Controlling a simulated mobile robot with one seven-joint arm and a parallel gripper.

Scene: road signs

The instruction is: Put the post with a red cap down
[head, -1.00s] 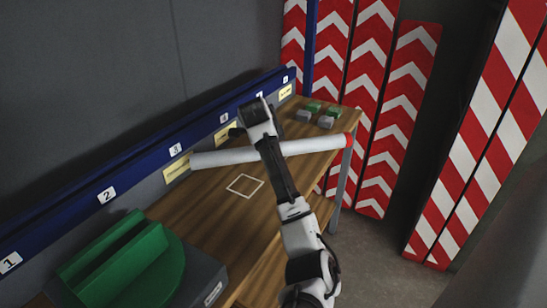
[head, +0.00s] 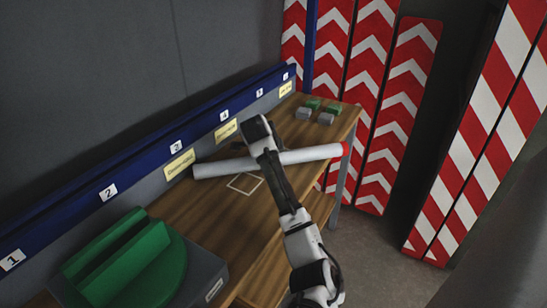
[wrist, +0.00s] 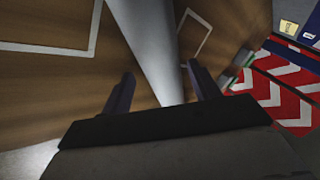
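The post (head: 220,167) is a long white tube with a red cap (head: 345,149) at its right end. In the head view it lies across above the wooden table, and my arm hides its middle. The red cap is not visible in the wrist view. A white square outline (head: 245,184) is on the tabletop (head: 205,215), just below the post in the picture.
A green holder on a grey box (head: 215,287) stands at the near left of the table. Several small green and grey blocks (head: 326,118) sit at the far end. A blue numbered rail (head: 140,167) runs along the wall. Striped red-and-white boards (head: 405,110) stand beyond the table.

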